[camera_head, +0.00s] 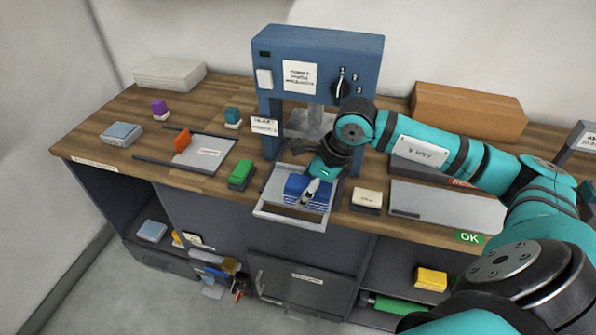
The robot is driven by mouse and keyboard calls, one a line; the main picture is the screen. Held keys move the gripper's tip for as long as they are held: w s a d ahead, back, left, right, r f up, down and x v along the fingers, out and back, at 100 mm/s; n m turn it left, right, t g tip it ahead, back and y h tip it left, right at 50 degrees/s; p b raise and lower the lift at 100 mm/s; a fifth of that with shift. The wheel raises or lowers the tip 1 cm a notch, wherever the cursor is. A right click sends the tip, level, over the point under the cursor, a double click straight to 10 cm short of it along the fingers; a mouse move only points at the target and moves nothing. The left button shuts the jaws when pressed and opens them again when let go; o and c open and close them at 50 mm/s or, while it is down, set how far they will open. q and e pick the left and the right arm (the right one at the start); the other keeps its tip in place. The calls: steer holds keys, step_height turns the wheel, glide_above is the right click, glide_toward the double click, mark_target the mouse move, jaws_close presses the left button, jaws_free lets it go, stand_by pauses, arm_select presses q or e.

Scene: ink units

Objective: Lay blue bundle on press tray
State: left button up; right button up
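The blue bundle (295,186) lies on or just above the press tray (290,219), which sticks out at the front of the blue press (320,50). My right gripper (311,191) reaches down over the bundle from behind, with a pale fingertip against or just above its top. Its other finger is not clearly seen, so I cannot tell whether it is closed on the bundle. The gripper and wrist cover part of the bundle and the back of the tray. My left gripper is not in view.
A green block (241,174) stands left of the tray and a cream-labelled block (366,200) right of it. A grey plate (448,206) lies farther right. A cardboard box (466,110) stands behind my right arm. Shelves below the counter hold a yellow block (431,279).

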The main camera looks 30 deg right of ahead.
mark_target(298, 179)
steer(key=w, duration=0.2)
steer(key=w+d+p, duration=0.1)
steer(key=w, duration=0.1)
steer(key=w+d, duration=0.1)
steer(key=w, duration=0.2)
steer(key=shift+d+f+p, duration=0.2)
steer(key=shift+f+p, duration=0.1)
step_height(298, 179, down, 4)
steer(key=shift+r+p, duration=0.25)
steer(key=shift+p, duration=0.45)
steer(key=shift+f, duration=0.1)
steer(key=shift+f+b, duration=0.15)
steer(key=shift+b, duration=0.15)
steer(key=o, duration=1.3)
steer(key=shift+c, duration=0.2)
